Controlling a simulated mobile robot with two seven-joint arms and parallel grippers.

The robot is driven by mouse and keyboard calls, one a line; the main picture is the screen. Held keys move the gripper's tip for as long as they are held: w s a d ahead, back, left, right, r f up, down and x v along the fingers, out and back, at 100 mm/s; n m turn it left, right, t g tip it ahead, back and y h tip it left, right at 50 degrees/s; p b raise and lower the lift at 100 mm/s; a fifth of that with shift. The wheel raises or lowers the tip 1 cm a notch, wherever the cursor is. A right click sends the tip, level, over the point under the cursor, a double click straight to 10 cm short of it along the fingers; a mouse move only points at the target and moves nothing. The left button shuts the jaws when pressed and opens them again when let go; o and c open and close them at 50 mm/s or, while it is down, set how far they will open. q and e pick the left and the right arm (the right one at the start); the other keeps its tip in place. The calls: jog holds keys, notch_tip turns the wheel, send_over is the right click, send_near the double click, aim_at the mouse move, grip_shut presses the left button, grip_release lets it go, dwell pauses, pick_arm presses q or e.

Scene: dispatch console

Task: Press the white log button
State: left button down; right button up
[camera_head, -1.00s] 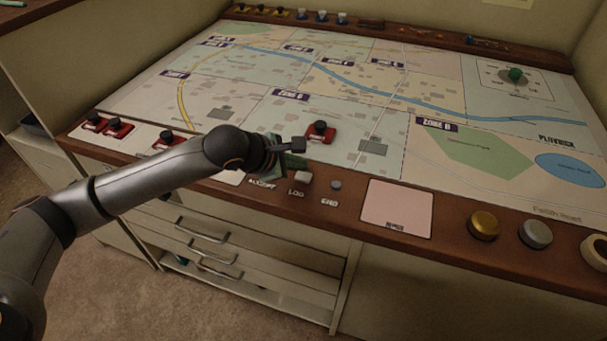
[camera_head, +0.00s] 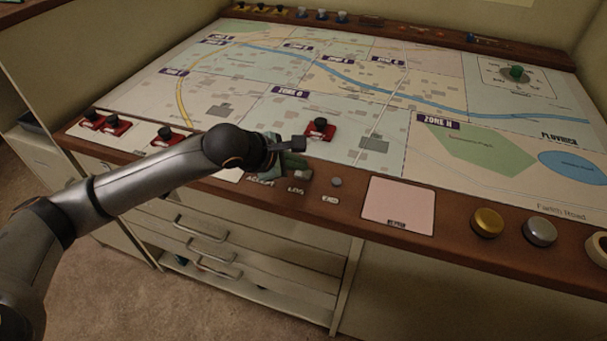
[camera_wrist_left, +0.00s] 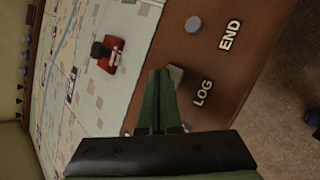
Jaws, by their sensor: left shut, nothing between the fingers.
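The white log button (camera_wrist_left: 177,73) shows in the left wrist view as a small pale block beside the LOG label (camera_wrist_left: 203,93). My left gripper (camera_wrist_left: 160,75) is shut and empty, its green fingertips right next to the button and partly covering it. In the head view the left gripper (camera_head: 299,163) is over the console's front ledge, and its fingers hide most of the button above the LOG label (camera_head: 296,189). I cannot tell whether the fingertips touch the button. My right gripper is not in view.
A grey END button (camera_head: 336,182) sits just right of the log button. A red block with a black knob (camera_head: 319,129) stands on the map behind the gripper. A pink pad (camera_head: 398,206), a gold button (camera_head: 487,222) and a silver button (camera_head: 540,231) lie farther right.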

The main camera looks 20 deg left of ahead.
aim_at(299, 175)
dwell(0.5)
pick_arm(q)
jog(key=shift+f+b, duration=0.45)
jog(key=shift+b, duration=0.1)
dwell(0.4)
jog(key=shift+r, duration=0.1)
jog(key=shift+r+p, duration=0.3)
jog(key=shift+r, duration=0.4)
jog(key=shift+r, duration=0.1)
jog(key=shift+r+p, duration=1.25)
jog(key=shift+r, duration=1.25)
jog(key=shift+f, duration=0.1)
